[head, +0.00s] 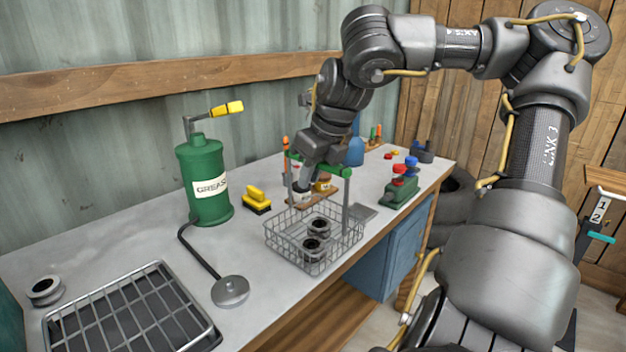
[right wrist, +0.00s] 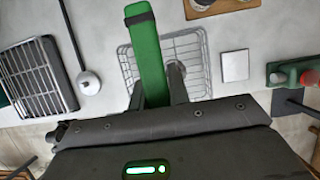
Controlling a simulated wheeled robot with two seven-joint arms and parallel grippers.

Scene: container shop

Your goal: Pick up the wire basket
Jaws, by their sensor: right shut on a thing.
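The wire basket (head: 290,250) is at the front edge of the grey workbench, with dark ring-shaped parts (head: 317,227) inside. Upright posts carry a green handle bar (head: 335,168) above it. My right gripper (head: 318,168) comes down from above and is shut on this handle. In the right wrist view the green handle (right wrist: 147,50) runs up from between the fingers (right wrist: 160,88), and the wire basket (right wrist: 198,48) lies below. The basket looks level; I cannot tell whether its bottom touches the bench. My left gripper is not in view.
On the workbench (head: 150,250) stand a green grease can (head: 203,175), a yellow brush (head: 256,199), a black rack (head: 130,312) and a round disc on a hose (head: 230,291). A green block with red and blue knobs (head: 400,187) is right of the basket.

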